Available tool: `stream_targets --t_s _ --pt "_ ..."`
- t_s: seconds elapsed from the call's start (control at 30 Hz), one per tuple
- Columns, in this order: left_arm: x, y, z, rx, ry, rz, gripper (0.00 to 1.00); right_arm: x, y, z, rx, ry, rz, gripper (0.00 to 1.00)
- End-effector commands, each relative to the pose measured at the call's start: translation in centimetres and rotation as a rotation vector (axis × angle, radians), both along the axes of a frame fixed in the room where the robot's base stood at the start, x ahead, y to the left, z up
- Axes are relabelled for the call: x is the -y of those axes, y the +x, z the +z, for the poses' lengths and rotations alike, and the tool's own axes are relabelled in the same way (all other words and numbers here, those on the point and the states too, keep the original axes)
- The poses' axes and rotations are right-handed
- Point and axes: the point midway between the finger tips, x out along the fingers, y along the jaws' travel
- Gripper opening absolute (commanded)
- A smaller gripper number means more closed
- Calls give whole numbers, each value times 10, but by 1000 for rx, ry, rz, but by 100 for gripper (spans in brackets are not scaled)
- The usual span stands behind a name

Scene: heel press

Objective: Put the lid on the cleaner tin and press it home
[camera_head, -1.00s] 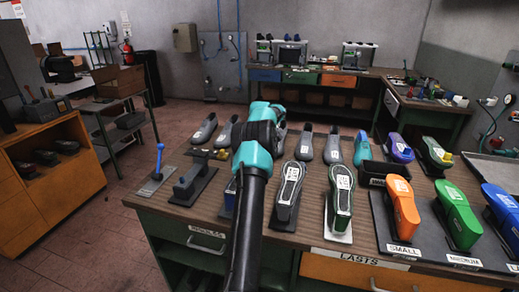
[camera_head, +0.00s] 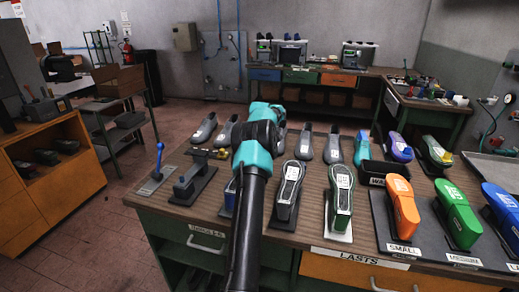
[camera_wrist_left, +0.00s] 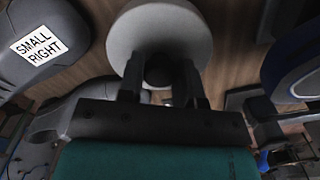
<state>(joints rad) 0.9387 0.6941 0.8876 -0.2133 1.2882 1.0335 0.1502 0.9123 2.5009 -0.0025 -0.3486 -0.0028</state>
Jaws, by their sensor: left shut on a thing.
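My left gripper (camera_wrist_left: 163,88) shows in the left wrist view, its two dark fingers closed around a dark knob or stem (camera_wrist_left: 159,70). A pale round disc (camera_wrist_left: 160,30), which looks like the lid, sits right beyond the fingers, above a brown wooden surface. In the head view a black and teal arm of mine reaches over the bench from the bottom middle; its fingers and the lid are hidden there. I cannot make out the cleaner tin in either view. My right gripper is not in view.
The wooden bench (camera_head: 318,205) holds several grey shoe lasts (camera_head: 288,190). Orange (camera_head: 402,207), green (camera_head: 457,213) and blue lasts stand at the right. A blue-handled lever (camera_head: 159,160) stands at the left. In the wrist view a last labelled "SMALL RIGHT" (camera_wrist_left: 65,70) is close by.

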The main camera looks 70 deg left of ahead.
Motion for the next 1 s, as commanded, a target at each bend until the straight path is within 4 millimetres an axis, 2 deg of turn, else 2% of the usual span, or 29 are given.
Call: stream_targets --t_s 1.0 --pt "0 0 -8 -1 0 0 17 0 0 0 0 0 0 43"
